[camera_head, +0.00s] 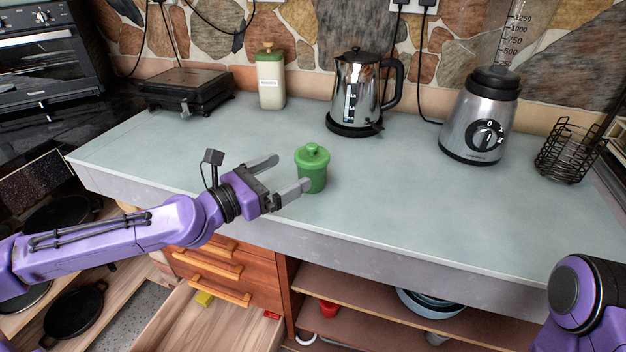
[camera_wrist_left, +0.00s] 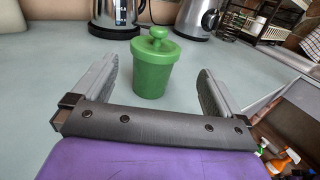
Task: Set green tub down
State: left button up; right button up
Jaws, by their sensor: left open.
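The green tub (camera_head: 312,170) stands upright on the pale counter, near its front edge, with its knobbed lid on. My left gripper (camera_head: 291,172) is open, with its fingertips at the tub's left side in the head view. In the left wrist view the tub (camera_wrist_left: 152,70) stands just ahead of the open left gripper (camera_wrist_left: 158,82), centred between the two fingers and apart from both. My right gripper is not in view; only part of my right arm shows at the lower right.
On the counter (camera_head: 400,215) stand a kettle (camera_head: 357,90), a blender (camera_head: 481,125), a cream bottle (camera_head: 270,78), a black appliance (camera_head: 188,90) and a wire basket (camera_head: 566,152). The counter right of the tub is clear. An open drawer (camera_head: 190,325) lies below.

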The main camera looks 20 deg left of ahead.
aim_at(299, 166)
pick_arm(q)
jog(key=shift+w+d+f+b, duration=0.2)
jog(key=shift+w+d, duration=0.1)
jog(key=shift+w, duration=0.3)
jog(key=shift+w+d+f+b, duration=0.15)
jog(key=shift+w+d, duration=0.15)
jog(key=shift+w, duration=0.25)
jog(key=shift+w+d+r, duration=0.2)
jog(key=shift+w+d, duration=0.1)
jog(key=shift+w, duration=0.25)
jog(key=x, duration=0.4)
jog(key=shift+w+r, duration=0.15)
jog(key=shift+w, duration=0.1)
jog(key=shift+s+a+r, duration=0.1)
jog(key=c, duration=1)
